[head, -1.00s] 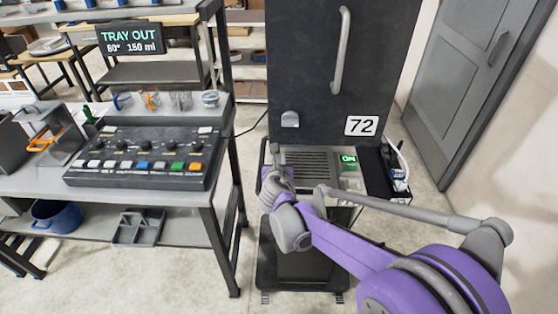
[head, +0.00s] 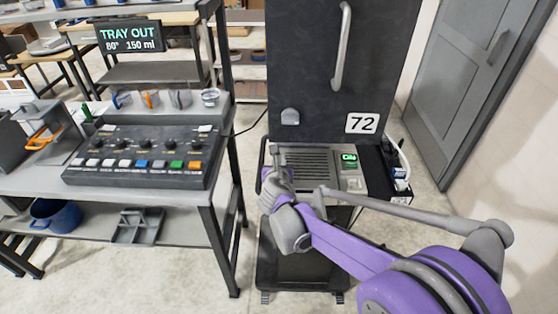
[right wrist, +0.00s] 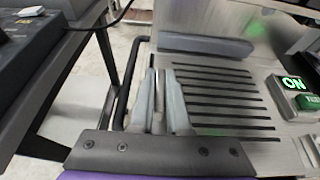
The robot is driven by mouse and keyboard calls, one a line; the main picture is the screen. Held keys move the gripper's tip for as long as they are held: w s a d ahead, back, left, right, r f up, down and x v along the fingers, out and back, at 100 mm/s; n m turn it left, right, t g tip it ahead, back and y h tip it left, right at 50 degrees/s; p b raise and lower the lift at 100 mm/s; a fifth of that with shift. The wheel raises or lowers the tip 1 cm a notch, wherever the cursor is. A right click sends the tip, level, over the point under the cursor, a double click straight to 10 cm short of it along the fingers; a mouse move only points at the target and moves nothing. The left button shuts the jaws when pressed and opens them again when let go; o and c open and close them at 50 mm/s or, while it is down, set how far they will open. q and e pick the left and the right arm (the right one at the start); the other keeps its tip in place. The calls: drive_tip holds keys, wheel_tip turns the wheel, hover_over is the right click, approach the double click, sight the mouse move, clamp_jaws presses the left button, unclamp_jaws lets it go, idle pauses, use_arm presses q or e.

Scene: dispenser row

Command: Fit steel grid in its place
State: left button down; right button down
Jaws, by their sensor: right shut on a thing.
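The steel grid (head: 308,162) is a slotted plate on the ledge at the front of the machine, under the dark door marked 72. Its dark parallel slots show in the right wrist view (right wrist: 225,95). My right gripper (head: 276,150) is at the grid's left edge. In the right wrist view, its two grey fingers (right wrist: 163,75) are close together with a narrow gap, shut on the grid's left edge. The grid lies about flat; whether it is fully seated I cannot tell. My left gripper is out of view.
A green lit panel (head: 350,160) is right of the grid. The dark door (head: 345,70) stands above it. A control box (head: 145,155) with knobs and coloured buttons sits on the bench to the left. Black tubing (right wrist: 125,85) runs beside the ledge.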

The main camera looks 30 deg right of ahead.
drive_tip(key=shift+f, duration=0.35)
drive_tip(key=c, duration=0.8)
unclamp_jaws()
